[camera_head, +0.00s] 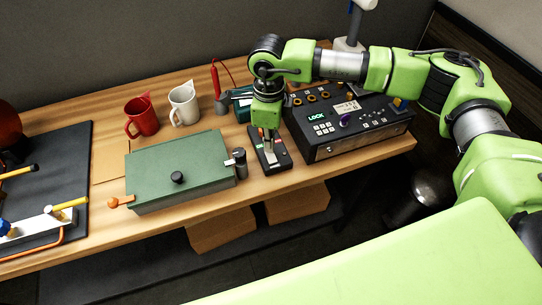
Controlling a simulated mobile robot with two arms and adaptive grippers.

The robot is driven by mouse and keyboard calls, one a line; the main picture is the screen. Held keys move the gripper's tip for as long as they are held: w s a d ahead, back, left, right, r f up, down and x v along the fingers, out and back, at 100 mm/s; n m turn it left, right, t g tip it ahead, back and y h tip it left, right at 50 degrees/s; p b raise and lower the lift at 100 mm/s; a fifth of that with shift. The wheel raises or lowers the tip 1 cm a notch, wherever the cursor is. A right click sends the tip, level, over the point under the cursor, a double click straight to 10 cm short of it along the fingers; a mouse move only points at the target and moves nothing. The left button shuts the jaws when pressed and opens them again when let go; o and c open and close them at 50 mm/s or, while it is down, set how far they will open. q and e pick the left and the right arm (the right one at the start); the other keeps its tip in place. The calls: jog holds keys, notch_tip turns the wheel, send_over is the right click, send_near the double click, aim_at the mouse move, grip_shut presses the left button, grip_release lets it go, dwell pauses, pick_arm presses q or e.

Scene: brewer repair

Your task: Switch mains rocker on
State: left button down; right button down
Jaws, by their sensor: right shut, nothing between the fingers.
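My right gripper (270,142) points down over a narrow black box (281,158) and is shut with nothing in it. Its fingertips are at or just above the top of the box; I cannot tell whether they touch. The box shows small red and green patches beside the fingers. A mains rocker cannot be made out for certain; the gripper hides part of the box top. My left gripper is not in view.
A green lidded case (170,165) and a dark cylinder (240,163) stand on the left. Red (142,117) and white (184,106) mugs are behind. The wooden table's front edge is near.

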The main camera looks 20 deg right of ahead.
jog(key=shift+f+b, duration=0.8)
jog(key=shift+f, duration=0.1)
dwell(0.3)
jog(key=shift+r+p, duration=1.5)
jog(key=shift+r, duration=2.05)
